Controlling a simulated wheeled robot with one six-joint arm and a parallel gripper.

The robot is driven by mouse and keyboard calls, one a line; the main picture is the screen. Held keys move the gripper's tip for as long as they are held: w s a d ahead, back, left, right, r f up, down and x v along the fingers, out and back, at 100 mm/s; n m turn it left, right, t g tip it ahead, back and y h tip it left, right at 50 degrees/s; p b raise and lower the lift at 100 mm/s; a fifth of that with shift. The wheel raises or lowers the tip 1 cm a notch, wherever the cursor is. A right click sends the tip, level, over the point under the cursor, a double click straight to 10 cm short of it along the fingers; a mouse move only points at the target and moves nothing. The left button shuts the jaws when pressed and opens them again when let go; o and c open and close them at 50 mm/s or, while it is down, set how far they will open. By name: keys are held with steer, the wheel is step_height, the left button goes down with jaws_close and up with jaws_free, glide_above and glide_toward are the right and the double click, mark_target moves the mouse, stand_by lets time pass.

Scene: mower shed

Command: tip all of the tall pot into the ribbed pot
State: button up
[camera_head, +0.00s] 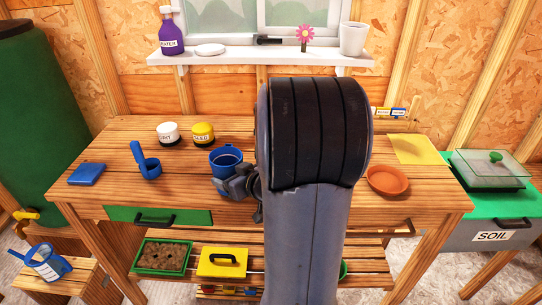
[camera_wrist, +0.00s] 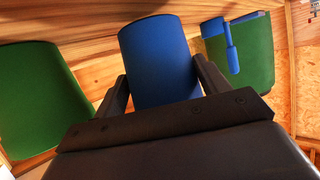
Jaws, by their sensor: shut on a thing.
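A blue pot (camera_head: 224,167) with a smooth side, which I take to be the tall pot, stands upright near the middle of the bench in the head view. Its open top shows something brownish inside. My gripper (camera_head: 238,186) is at its right side, partly hidden by my arm. In the wrist view the blue pot (camera_wrist: 158,62) sits between the two dark fingers of my gripper (camera_wrist: 160,78), which is shut on it. No pot with clear ribs shows. My arm hides the bench's middle right.
A terracotta saucer (camera_head: 387,180) and a yellow sheet (camera_head: 412,149) lie right. The bench's front left is clear.

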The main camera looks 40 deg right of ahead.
mark_target(218, 155)
steer(key=shift+a+r+p, duration=0.1)
steer(key=shift+r+p, duration=0.2)
steer(key=shift+p, duration=0.05)
step_height(218, 155, up, 5)
steer(key=p, duration=0.6)
steer(key=shift+r, duration=0.2)
steer(key=shift+w, duration=0.1)
